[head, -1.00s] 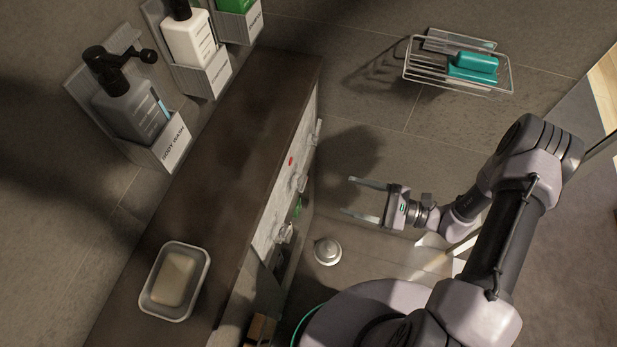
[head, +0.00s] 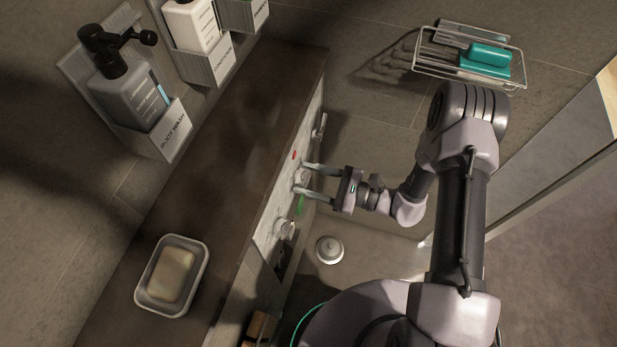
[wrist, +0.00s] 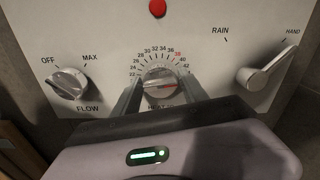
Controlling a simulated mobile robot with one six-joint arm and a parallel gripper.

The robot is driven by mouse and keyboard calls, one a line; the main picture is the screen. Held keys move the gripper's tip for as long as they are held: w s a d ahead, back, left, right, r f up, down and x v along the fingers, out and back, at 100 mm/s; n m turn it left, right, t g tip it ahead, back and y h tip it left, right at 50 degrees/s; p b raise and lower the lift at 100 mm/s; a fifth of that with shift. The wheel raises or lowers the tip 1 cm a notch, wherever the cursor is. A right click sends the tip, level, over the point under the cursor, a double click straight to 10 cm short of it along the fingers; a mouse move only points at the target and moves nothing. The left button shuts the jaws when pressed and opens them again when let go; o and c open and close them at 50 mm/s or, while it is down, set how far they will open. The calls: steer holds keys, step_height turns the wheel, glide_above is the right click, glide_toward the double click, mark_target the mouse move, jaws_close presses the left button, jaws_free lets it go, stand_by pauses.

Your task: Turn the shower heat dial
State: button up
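The heat dial (wrist: 159,81) is a round metal knob in the middle of the white control panel (wrist: 205,28). Numbers run in an arc above it, one of them red. A red line on the knob points roughly to the right. My gripper (wrist: 160,86) is at the dial, with one finger on each side of it. The fingers stand apart; whether they touch the knob I cannot tell. In the head view my gripper (head: 301,178) reaches the panel from the right, and its fingers partly hide the dial.
The flow knob (wrist: 69,82) is left of the dial and the rain/hand lever (wrist: 266,69) is right of it. A red button (wrist: 157,7) is above. A soap dish (head: 143,291) sits on the ledge, with a body wash bottle (head: 127,96) on the wall.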

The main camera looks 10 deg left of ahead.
steer(key=c, duration=0.9)
steer(key=n+b, duration=0.2)
steer(key=n, duration=0.2)
steer(key=shift+f+n, duration=0.1)
steer(key=shift+n, duration=0.3)
steer(key=shift+n+b, duration=1.3)
steer(key=shift+n, duration=0.6)
steer(key=o, duration=1.4)
steer(key=shift+c, duration=0.2)
